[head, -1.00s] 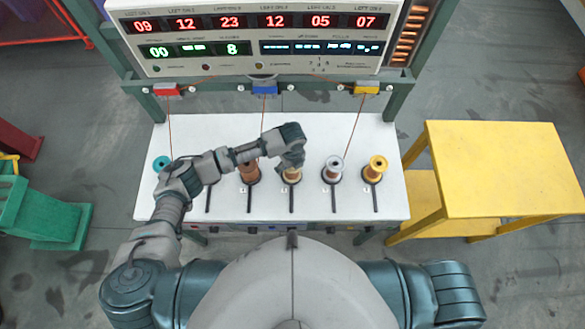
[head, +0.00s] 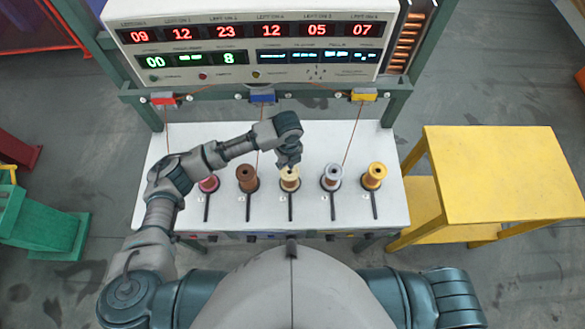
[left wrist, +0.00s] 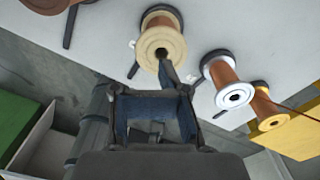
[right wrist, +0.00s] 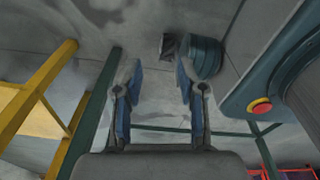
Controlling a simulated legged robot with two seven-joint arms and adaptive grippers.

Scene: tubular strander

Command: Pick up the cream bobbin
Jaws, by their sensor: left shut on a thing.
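The cream bobbin (head: 289,184) stands third from the right in the row on the white table (head: 325,137). It is wound with brown and has cream flanges. My left gripper (head: 289,161) reaches it from above and is shut on its top. In the left wrist view the cream flange (left wrist: 172,38) faces the camera, and the gripper (left wrist: 164,62) touches its middle. The bobbin still looks close to its black base; I cannot tell any gap. My right gripper (right wrist: 155,72) is open and empty, seen only in the right wrist view.
A silver-flanged bobbin (head: 331,182) and a yellow one (head: 374,180) stand to the right, a brown (head: 246,183) and a red one (head: 209,184) to the left. Above is the display panel (head: 250,50). A yellow table (head: 495,170) stands at the right.

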